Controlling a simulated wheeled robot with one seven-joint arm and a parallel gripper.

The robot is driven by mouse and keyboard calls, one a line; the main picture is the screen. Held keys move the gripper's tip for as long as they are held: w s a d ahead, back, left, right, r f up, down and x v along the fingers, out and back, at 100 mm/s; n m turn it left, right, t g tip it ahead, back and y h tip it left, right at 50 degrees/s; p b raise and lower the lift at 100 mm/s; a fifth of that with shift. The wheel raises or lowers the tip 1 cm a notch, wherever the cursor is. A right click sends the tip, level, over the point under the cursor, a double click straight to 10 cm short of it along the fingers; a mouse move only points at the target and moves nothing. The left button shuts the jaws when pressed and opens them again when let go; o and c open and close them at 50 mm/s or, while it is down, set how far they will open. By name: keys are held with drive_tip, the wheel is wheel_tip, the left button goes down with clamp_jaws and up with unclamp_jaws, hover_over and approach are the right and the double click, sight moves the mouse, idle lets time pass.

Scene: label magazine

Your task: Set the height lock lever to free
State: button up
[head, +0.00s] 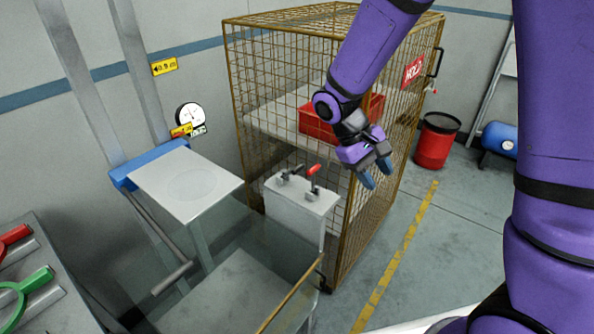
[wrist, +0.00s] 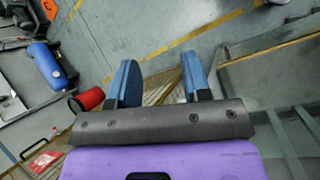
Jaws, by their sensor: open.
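One has a red handle (head: 313,169) and the other a dark handle (head: 295,171). The frames show no readable label, so I cannot tell which is the height lock lever or what its setting is. My gripper (head: 377,175) is open and empty, to the right of the levers and apart from them. In the wrist view its two blue fingers (wrist: 159,60) are spread, with bare floor beyond; the levers are not in that view.
The wire cage (head: 262,85) holds a red crate (head: 318,127). A pale platform (head: 187,184) on a blue bracket stands left, beside a round gauge (head: 190,116). A clear panel (head: 235,250) is in front. A red bin (head: 436,140) and blue tank (head: 500,138) stand right.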

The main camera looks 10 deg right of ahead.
drive_tip(key=s+d+r+m+t+y, duration=0.1)
drive_tip(key=s+d+r+t+y, duration=0.15)
drive_tip(key=s+r, duration=0.5)
drive_tip(key=s+d+r+m+t+y, duration=0.2)
drive_tip(key=s+r+t, duration=0.2)
drive_tip(key=r, duration=0.7)
drive_tip(key=w+f+n+h, duration=0.5)
drive_tip(key=w+f+h, duration=0.15)
drive_tip(key=w, duration=0.55)
drive_tip(key=n+t, duration=1.1)
drive_tip(key=n, duration=0.2)
approach(296, 170)
drive_tip(key=x, duration=1.2)
drive_tip(key=shift+a+f, duration=0.3)
drive_tip(key=shift+f, duration=0.1)
